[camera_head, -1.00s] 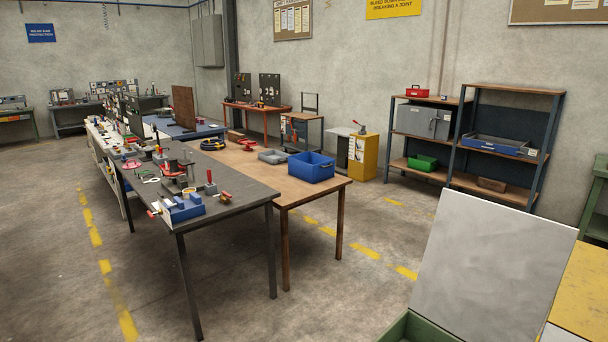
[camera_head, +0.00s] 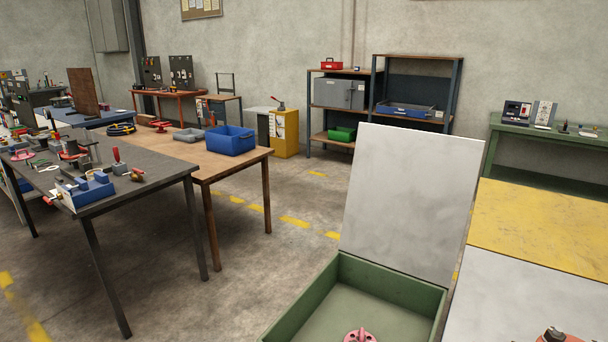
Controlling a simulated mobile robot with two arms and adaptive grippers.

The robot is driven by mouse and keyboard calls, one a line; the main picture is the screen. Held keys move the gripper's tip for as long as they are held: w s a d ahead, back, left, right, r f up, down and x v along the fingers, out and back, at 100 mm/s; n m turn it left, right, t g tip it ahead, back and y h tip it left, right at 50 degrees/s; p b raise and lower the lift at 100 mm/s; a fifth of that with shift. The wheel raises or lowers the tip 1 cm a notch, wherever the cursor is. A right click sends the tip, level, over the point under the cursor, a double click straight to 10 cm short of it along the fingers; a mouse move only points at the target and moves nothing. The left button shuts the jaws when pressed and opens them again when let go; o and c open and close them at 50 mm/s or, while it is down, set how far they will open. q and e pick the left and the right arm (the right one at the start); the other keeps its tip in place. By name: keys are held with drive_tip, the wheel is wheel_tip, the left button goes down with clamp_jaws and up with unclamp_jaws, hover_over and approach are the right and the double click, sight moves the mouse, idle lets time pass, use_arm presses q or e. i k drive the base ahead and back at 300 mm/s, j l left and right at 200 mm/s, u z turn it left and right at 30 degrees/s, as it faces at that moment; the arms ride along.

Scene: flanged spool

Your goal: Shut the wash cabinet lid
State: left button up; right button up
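The wash cabinet is a green open box (camera_head: 308,291) at the bottom centre right of the head view. Its grey lid (camera_head: 412,195) stands raised at the back edge, close to upright and leaning a little back. A pinkish-red round part (camera_head: 360,335) lies inside the box, cut off by the bottom edge of the picture. The front of the box is out of view. Neither of my grippers shows.
A grey surface (camera_head: 505,295) and a yellow top (camera_head: 545,222) adjoin the box on the right. A dark worktable (camera_head: 150,181) and a wooden table (camera_head: 225,170) stand to the left. Floor lies open between them and the cabinet.

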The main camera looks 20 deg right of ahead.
sight(409, 196)
drive_tip(key=i+j+u, duration=0.3)
drive_tip(key=j, duration=0.25)
drive_tip(key=i+j+u, duration=0.25)
drive_tip(key=i+j, duration=0.35)
drive_tip(key=i, duration=0.2)
drive_tip(key=i+j, duration=0.25)
drive_tip(key=i, duration=0.15)
drive_tip(key=i+j, duration=0.2)
drive_tip(key=i, duration=0.2)
drive_tip(key=i+l+z, duration=0.2)
drive_tip(key=z, duration=0.25)
drive_tip(key=i+z, duration=0.7)
drive_tip(key=z, duration=0.15)
drive_tip(key=i+j+z, duration=0.15)
drive_tip(key=i+z, duration=0.15)
drive_tip(key=z, duration=0.15)
drive_tip(key=i+z, duration=0.8)
drive_tip(key=z, duration=0.15)
drive_tip(key=i+j+z, duration=0.2)
drive_tip(key=i+z, duration=0.25)
drive_tip(key=i+j+z, duration=0.25)
drive_tip(key=z, duration=0.25)
drive_tip(key=k+j, duration=0.05)
drive_tip(key=j, duration=0.05)
